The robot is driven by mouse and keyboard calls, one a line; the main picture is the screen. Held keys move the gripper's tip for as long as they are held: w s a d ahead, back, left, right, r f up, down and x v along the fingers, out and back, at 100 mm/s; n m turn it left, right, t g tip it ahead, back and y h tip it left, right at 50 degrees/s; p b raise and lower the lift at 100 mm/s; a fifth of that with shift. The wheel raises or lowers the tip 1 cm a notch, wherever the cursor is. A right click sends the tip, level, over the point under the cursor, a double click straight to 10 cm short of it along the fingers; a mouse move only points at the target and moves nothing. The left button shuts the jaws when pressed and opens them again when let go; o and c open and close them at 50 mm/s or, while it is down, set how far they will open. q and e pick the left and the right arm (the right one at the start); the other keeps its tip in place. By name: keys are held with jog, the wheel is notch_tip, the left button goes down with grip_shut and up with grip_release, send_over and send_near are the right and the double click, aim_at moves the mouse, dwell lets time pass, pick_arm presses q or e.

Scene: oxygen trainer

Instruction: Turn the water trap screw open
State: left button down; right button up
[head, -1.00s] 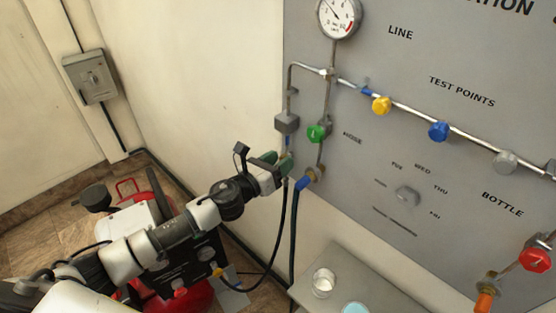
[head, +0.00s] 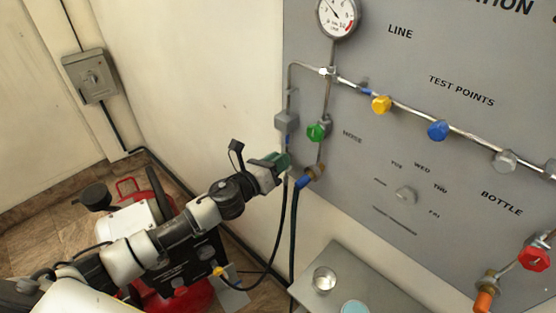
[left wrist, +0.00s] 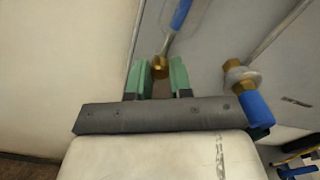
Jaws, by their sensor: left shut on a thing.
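The water trap is a grey block (head: 287,122) on the thin pipe at the panel's left edge, below the gauge. In the left wrist view its pipe, with a blue section (left wrist: 181,14), ends in a small brass screw (left wrist: 161,68). My left gripper (head: 281,161) is at the pipe's lower end in the head view. Its green fingers (left wrist: 164,78) are on either side of the brass screw and shut on it. In the head view the fingers hide the screw. My right gripper is not in view.
A brass fitting with a blue sleeve (head: 304,182) and a dark hose is close to the right of my left gripper. A green knob (head: 316,131) is just above. A grey shelf (head: 385,287) with a cup and a blue-topped container is below. A red machine (head: 190,298) stands on the floor.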

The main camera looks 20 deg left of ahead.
pick_arm(q)
jog(key=n+p, duration=0.4)
jog(key=n, duration=1.7)
jog(key=shift+n, duration=0.4)
jog(key=shift+f, duration=0.1)
jog(key=c, duration=1)
grip_release()
